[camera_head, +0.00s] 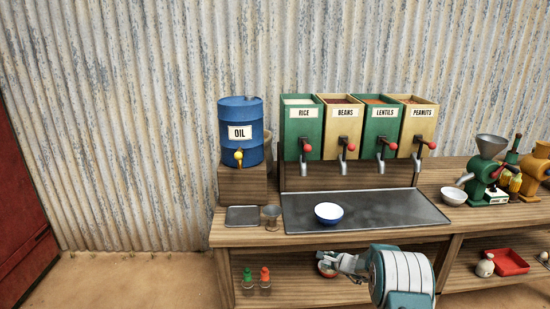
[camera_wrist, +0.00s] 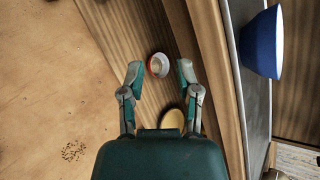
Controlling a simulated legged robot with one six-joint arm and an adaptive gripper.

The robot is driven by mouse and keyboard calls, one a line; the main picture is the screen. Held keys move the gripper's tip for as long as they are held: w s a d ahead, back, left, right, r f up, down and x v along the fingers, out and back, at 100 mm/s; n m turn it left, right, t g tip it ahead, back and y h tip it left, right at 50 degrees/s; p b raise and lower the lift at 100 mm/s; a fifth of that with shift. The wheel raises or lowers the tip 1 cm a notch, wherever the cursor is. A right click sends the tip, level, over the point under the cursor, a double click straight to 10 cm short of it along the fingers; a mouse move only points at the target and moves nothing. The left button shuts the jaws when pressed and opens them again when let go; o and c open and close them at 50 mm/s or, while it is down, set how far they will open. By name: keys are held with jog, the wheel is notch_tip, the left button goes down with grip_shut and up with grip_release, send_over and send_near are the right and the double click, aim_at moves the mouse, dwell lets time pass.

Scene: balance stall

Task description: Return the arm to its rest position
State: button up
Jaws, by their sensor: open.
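My gripper (camera_head: 343,262) is in front of the counter, low and near the lower shelf, with my arm reaching in from the bottom right of the head view. In the wrist view my gripper (camera_wrist: 160,78) has its two fingers spread apart, with nothing between them. A small red and white bowl (camera_wrist: 157,65) shows beyond the fingertips on the lower shelf; in the head view my gripper partly hides it.
A blue and white bowl (camera_head: 328,213) stands on the dark metal tray (camera_head: 400,210) under the dispensers (camera_head: 345,130). An oil drum (camera_head: 240,120) stands to the left. Shakers (camera_head: 256,277) are on the lower shelf. The counter edge (camera_head: 235,240) is close; the floor at left (camera_head: 130,280) is clear.

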jog(key=s+a+r+n+g+y, duration=0.1)
jog(key=s+a+r+n, duration=0.25)
jog(key=r, duration=0.55)
jog(key=s+a+r+n+g+y, duration=0.1)
jog(key=s+a+r+n, duration=0.2)
jog(key=r, duration=0.6)
jog(key=s+a+r+n+g+h, duration=0.1)
jog(key=s+r+n, duration=0.2)
jog(key=s+r, duration=0.3)
jog(key=s+a+r+n+g, duration=0.15)
jog(key=s+r, duration=0.25)
jog(key=s, duration=0.5)
jog(key=s+d+n+h, duration=0.2)
jog(key=s, duration=0.7)
jog(key=s+d+r+n+h, duration=0.1)
jog(key=s+d+n+h, duration=0.1)
jog(key=s, duration=0.8)
jog(key=s+d+r+n+h, duration=0.1)
jog(key=s+n, duration=0.3)
jog(key=s, duration=0.6)
jog(key=shift+s+d+r+h, duration=0.15)
jog(key=shift+d+r+h, duration=0.1)
jog(key=shift+d+h, duration=0.35)
jog(key=shift+a, duration=0.15)
